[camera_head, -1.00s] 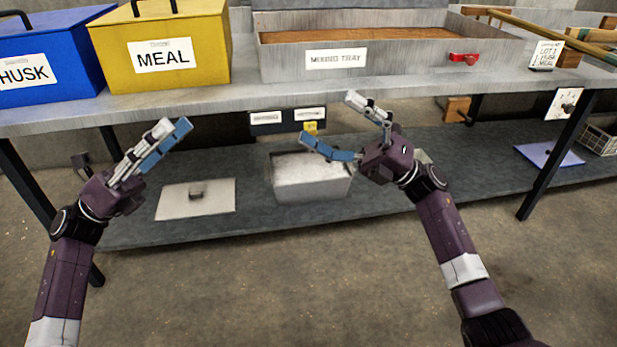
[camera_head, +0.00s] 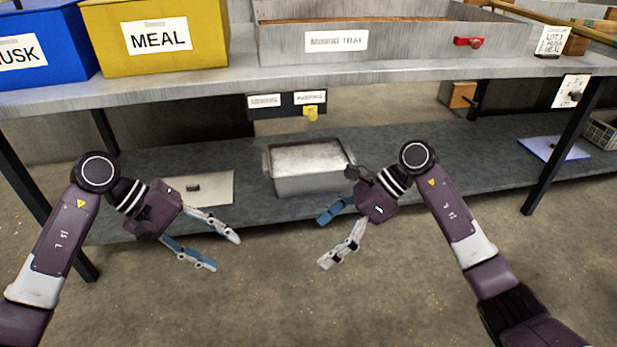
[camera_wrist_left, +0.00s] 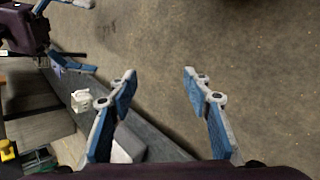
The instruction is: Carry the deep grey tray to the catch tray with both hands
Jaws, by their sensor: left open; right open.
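The deep grey tray (camera_head: 310,185) is an open, straight-sided metal box with pale contents and a handle at each end. It stands level on the lower shelf, near its front edge. My left gripper (camera_head: 226,254) is open and empty, left of and below the tray in the head view, pointing right. My right gripper (camera_head: 320,243) is open and empty, below the tray, pointing left; its arm is close to the tray's right end in the picture. Neither gripper holds the tray. The left fingers also show apart in the left wrist view (camera_wrist_left: 160,72). I cannot identify the catch tray.
A flat grey lid (camera_head: 220,185) with a knob lies left of the tray. The upper bench (camera_head: 230,75) overhangs the shelf and carries a mixing tray (camera_head: 400,42), a yellow meal bin (camera_head: 160,60) and a blue bin (camera_head: 45,65). A yellow fitting (camera_head: 311,114) hangs above the tray.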

